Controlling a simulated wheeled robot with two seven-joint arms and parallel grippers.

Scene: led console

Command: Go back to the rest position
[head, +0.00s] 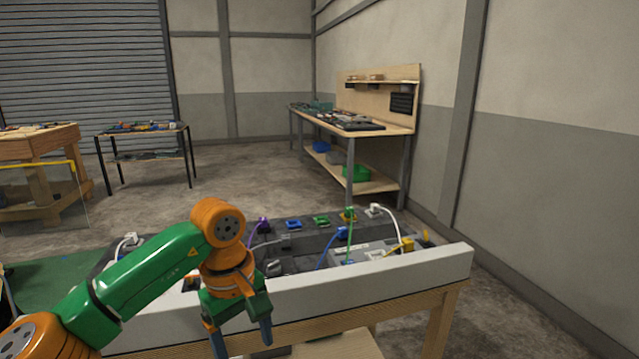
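My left arm comes in from the lower left. My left gripper (242,337) hangs downward in front of the white front edge of the console table. Its two blue-tipped fingers are apart with nothing visible between them. The LED console (365,258) sits on the table behind and to the right of it, with several coloured plugs and cables. The gripper looks apart from the console and the cables. My arm hides part of the console's left side. My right gripper is not in view.
The table's raised white front edge (370,284) runs across under the console. A white plug (131,238) stands at the table's left end. A workbench (385,128) stands by the right wall, and smaller tables stand at the far left. The floor between is clear.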

